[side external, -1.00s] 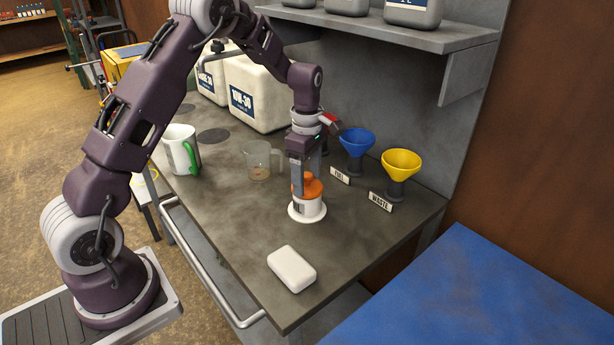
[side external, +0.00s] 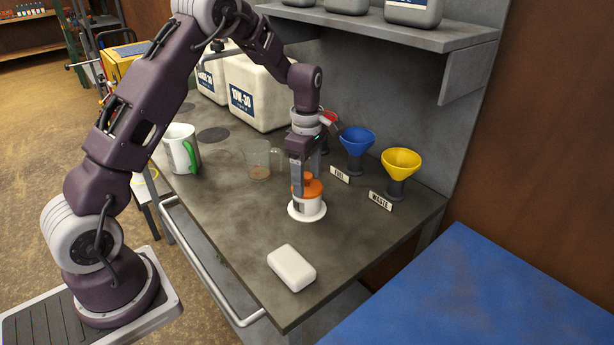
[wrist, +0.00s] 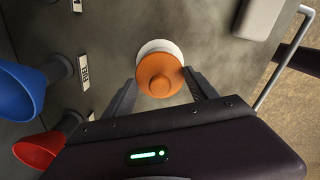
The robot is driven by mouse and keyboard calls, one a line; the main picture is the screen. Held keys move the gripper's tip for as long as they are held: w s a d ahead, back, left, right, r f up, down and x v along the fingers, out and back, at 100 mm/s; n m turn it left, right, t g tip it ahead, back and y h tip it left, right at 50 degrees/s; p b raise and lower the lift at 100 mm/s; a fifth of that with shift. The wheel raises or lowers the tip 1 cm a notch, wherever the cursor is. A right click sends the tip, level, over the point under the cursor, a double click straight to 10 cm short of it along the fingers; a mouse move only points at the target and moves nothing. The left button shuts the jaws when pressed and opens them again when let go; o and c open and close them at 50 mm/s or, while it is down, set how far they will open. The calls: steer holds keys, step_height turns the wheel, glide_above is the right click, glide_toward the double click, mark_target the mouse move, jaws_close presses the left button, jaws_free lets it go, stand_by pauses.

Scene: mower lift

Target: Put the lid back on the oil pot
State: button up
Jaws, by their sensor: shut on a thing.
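The oil pot (side external: 307,207) is a small white pot on a white round base or saucer, standing upright on the grey bench. The orange lid (side external: 314,188) with a round knob sits over the pot's mouth. In the wrist view the lid (wrist: 160,75) covers most of the white pot (wrist: 160,46), whose rim shows beyond it. Whether the lid is fully seated cannot be told.
Blue (side external: 357,140) and yellow (side external: 401,163) funnels stand behind and right of the pot, with a red one (wrist: 38,150) close by. A clear measuring jug (side external: 258,160) and a white mug (side external: 181,150) stand left. A white block (side external: 291,268) lies in front.

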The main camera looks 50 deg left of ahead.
steer(key=o, duration=1.4)
steer(key=shift+o, duration=0.2)
steer(key=shift+o, duration=0.7)
steer(key=shift+r, duration=3.55)
jaws_close()
steer(key=shift+f, duration=0.35)
